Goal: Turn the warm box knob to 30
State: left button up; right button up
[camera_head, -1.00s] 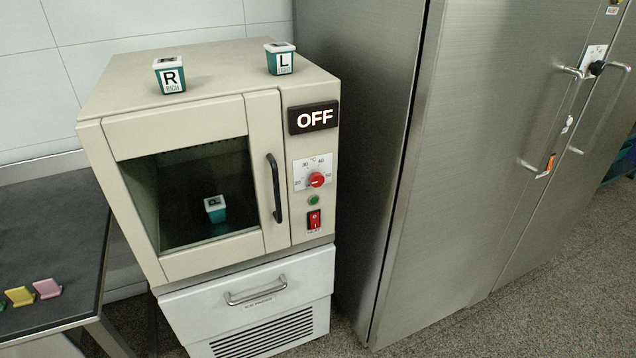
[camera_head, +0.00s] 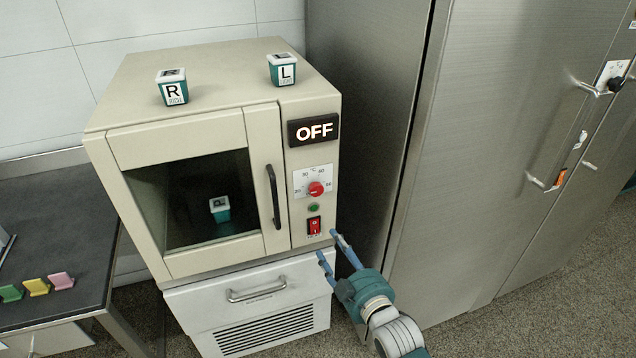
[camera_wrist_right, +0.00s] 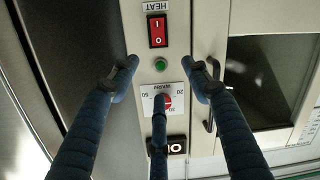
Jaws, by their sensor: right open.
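The warm box (camera_head: 200,125) is a beige cabinet with a dark glass door. Its red round knob (camera_head: 316,189) sits on a white temperature dial on the right-hand panel, under a display (camera_head: 313,130) that reads OFF. In the right wrist view the panel is upside down, and the knob (camera_wrist_right: 168,102) is partly hidden behind one finger. I cannot read the pointer setting surely. My right gripper (camera_head: 328,246) is open and empty, in front of and below the control panel, apart from the knob. Its spread fingers (camera_wrist_right: 162,76) also show in the right wrist view. My left gripper is not in view.
A green button (camera_head: 314,208) and red rocker switch (camera_head: 314,226) sit below the knob. The black door handle (camera_head: 274,197) is left of the panel. Cups marked R (camera_head: 173,91) and L (camera_head: 283,72) stand on top. A steel cabinet (camera_head: 490,150) stands close on the right.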

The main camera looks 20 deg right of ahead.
jog(key=t, duration=0.2)
send_near(317, 191)
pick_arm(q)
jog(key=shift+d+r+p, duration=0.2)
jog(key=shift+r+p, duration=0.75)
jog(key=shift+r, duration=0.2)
pick_arm(e)
jog(key=shift+n, duration=0.3)
jog(key=w, duration=0.9)
jog(key=shift+w+a+r, duration=0.1)
jog(key=shift+w+a, duration=0.2)
jog(key=shift+a, duration=0.05)
jog(key=c, duration=1.1)
jog(key=shift+c, duration=0.2)
